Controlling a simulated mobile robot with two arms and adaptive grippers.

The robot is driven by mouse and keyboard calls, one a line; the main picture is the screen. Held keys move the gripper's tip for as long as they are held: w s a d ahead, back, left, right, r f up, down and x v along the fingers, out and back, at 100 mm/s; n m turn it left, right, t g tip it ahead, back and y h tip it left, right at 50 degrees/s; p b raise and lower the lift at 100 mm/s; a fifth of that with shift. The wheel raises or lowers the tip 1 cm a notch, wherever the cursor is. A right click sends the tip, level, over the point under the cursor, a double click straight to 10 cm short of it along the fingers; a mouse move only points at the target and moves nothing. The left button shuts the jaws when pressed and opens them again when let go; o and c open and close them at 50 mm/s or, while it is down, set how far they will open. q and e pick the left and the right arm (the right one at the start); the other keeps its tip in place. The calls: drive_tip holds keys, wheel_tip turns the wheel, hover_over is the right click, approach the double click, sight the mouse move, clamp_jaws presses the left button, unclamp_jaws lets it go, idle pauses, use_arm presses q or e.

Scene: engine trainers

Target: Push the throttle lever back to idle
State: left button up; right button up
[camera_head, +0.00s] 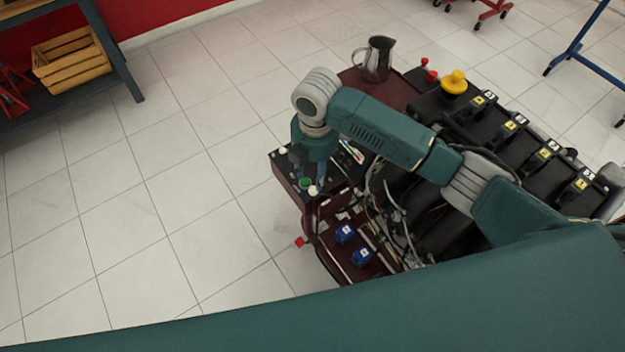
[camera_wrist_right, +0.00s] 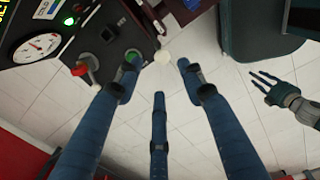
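A dark control box (camera_head: 288,172) stands at the engine trainer's left end. A pale ball knob (camera_head: 313,190) shows at its edge, beside a green button (camera_head: 305,182). No label shows which is the throttle lever. My left gripper (camera_wrist_right: 272,88) is at the right, fingers apart, seemingly empty.
The engine trainer (camera_head: 440,110) with its wires and blue parts (camera_head: 345,233) lies under my right arm. A metal jug (camera_head: 375,60) stands at its back corner. A gauge (camera_wrist_right: 35,47) sits on the panel. The tiled floor to the left is clear.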

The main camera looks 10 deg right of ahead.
sight(313, 189)
drive_tip(key=f, duration=0.4)
drive_tip(key=shift+s+a+f, duration=0.1)
drive_tip(key=shift+s+f, duration=0.2)
drive_tip(key=shift+f, duration=0.1)
drive_tip(key=f, duration=0.2)
drive_tip(key=shift+w+f+p, duration=0.2)
drive_tip(key=shift+f+p, duration=0.1)
drive_tip(key=shift+f, duration=0.05)
drive_tip(key=shift+w+f, duration=0.1)
drive_tip(key=shift+f, duration=0.8)
use_arm(q)
drive_tip(key=shift+g, duration=0.3)
drive_tip(key=s, duration=0.5)
drive_tip(key=shift+a+r, duration=0.15)
drive_tip(key=shift+a, duration=0.1)
use_arm(e)
clamp_jaws()
